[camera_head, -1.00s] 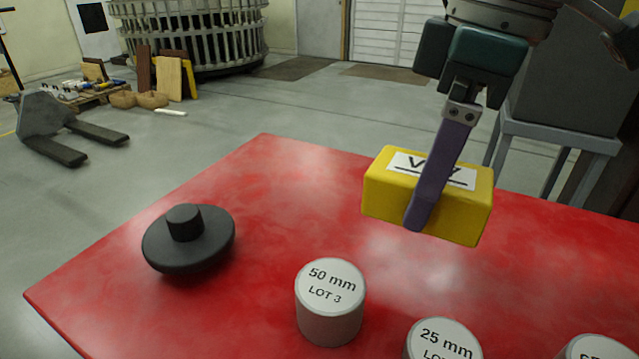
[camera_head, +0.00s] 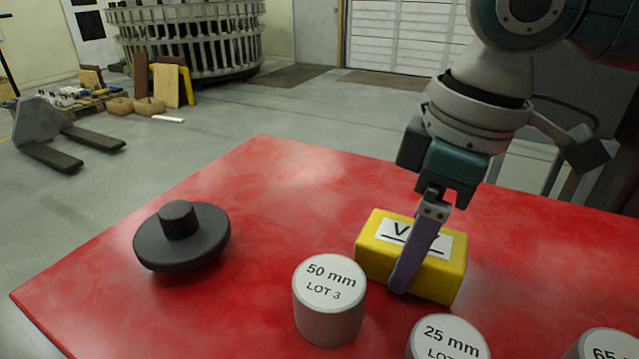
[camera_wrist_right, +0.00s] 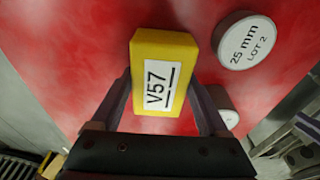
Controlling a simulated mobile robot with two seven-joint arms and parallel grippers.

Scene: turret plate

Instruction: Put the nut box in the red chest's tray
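A yellow box (camera_head: 375,262) with a white label lies in the grip of my right gripper (camera_head: 404,280) over the red tabletop (camera_head: 285,195). In the right wrist view the yellow box (camera_wrist_right: 150,119) reads V57, and the fingers of the right gripper (camera_wrist_right: 160,78) press on its two sides. The box is low, at or just above the red surface; I cannot tell if it touches. No writing names it as the nut box. No red chest or tray can be made out. My left gripper is not in view.
A white-topped cylinder marked 50 mm LOT 3 (camera_head: 328,305) stands just left of the box. Cylinders marked 25 mm (camera_head: 447,340) and 65 (camera_head: 600,346) stand at the front. A dark flanged disc (camera_head: 182,240) lies at the left. The tabletop's back left is clear.

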